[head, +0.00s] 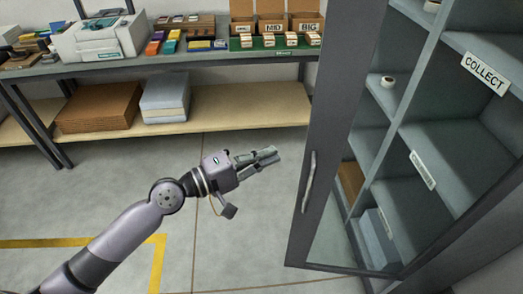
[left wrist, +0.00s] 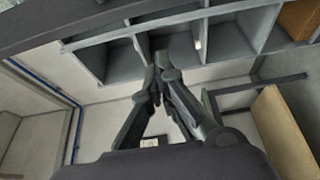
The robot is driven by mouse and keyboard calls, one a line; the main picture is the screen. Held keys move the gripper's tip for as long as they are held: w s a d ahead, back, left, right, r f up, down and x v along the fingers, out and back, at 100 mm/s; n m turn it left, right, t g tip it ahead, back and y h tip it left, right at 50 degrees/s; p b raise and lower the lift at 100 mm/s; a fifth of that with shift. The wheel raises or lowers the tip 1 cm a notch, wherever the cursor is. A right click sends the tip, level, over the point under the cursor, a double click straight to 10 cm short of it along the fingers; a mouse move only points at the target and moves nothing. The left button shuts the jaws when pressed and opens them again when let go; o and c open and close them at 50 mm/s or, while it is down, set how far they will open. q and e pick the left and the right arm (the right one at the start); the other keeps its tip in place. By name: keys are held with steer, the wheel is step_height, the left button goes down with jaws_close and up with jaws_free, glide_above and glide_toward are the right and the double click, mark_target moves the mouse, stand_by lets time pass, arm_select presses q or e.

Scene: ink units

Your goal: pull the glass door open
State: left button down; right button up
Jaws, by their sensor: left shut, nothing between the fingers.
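The glass door (head: 298,225) stands at the right in the head view, with a dark frame and a clear pane showing shelves behind it. Its pale upright handle (head: 309,182) is on the left stile. Whether the door stands ajar I cannot tell for sure. My left gripper (head: 274,153) is shut and empty, to the left of the handle and apart from it, pointing right. In the left wrist view its fingertips (left wrist: 160,72) come together with nothing between them. The handle cannot be made out there. My right gripper is not in view.
The grey cabinet (head: 455,145) has several compartments, one labelled COLLECT (head: 485,73). A workbench (head: 215,58) with a printer (head: 100,38) and boxes runs along the back, with a lower wooden shelf (head: 230,108). The floor (head: 240,225) between is clear.

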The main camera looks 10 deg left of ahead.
arm_select(q)
steer(key=p+x, duration=0.2)
steer(key=x, duration=0.5)
steer(key=shift+s+d+p, duration=0.1)
steer(key=shift+s+p, duration=0.8)
steer(key=shift+s, duration=0.95)
